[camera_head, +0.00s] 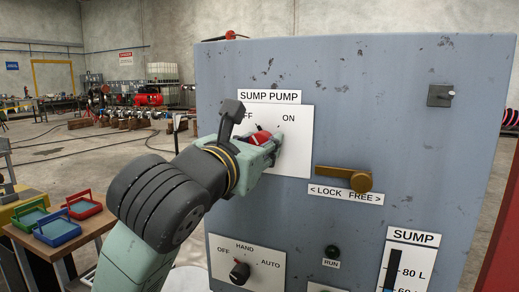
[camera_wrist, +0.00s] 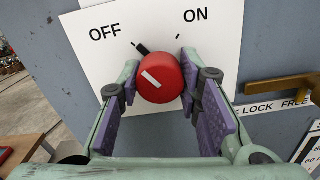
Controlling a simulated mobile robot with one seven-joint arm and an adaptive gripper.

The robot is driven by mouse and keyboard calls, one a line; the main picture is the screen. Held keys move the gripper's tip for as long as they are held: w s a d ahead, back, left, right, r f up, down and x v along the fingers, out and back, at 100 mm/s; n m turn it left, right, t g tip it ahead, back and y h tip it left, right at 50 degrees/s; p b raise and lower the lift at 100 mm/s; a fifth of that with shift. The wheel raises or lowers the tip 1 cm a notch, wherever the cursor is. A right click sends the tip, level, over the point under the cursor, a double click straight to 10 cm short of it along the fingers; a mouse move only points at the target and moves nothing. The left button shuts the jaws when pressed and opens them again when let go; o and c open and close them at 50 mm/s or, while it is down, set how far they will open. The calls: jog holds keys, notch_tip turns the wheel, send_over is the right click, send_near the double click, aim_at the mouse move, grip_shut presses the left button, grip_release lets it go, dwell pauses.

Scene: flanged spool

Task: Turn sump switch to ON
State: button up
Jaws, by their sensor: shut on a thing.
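The sump switch is a round red knob (camera_wrist: 153,83) with a white line on its face, on a white plate (camera_wrist: 85,35) marked OFF at left and ON at right. The white line slants to the upper left, toward the OFF side. My gripper (camera_wrist: 159,62) is shut on the knob, one purple-padded finger on each side. In the head view my gripper (camera_head: 268,143) is at the SUMP PUMP plate (camera_head: 298,150); it hides much of the knob and part of the OFF label.
A brass lever (camera_head: 345,178) labelled LOCK FREE sits right of the plate. Below are a black HAND/OFF/AUTO selector (camera_head: 240,272), a RUN lamp (camera_head: 332,252) and a sump level gauge (camera_head: 408,262). A table with coloured trays (camera_head: 62,230) stands at left.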

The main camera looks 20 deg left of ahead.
jog(key=m+b, duration=0.3)
jog(key=shift+f, duration=0.25)
jog(key=m+b, duration=0.4)
jog(key=m, duration=0.1)
jog(key=m+b, duration=0.2)
jog(key=m, duration=0.1)
jog(key=shift+r, duration=0.15)
jog(key=shift+r+m+b, duration=0.1)
jog(key=shift+m+b, duration=0.7)
jog(key=shift+m, duration=1.2)
jog(key=o, duration=1.1)
jog(key=shift+o, duration=0.2)
jog(key=shift+s, duration=0.1)
jog(key=s, duration=1.2)
jog(key=shift+a, duration=0.15)
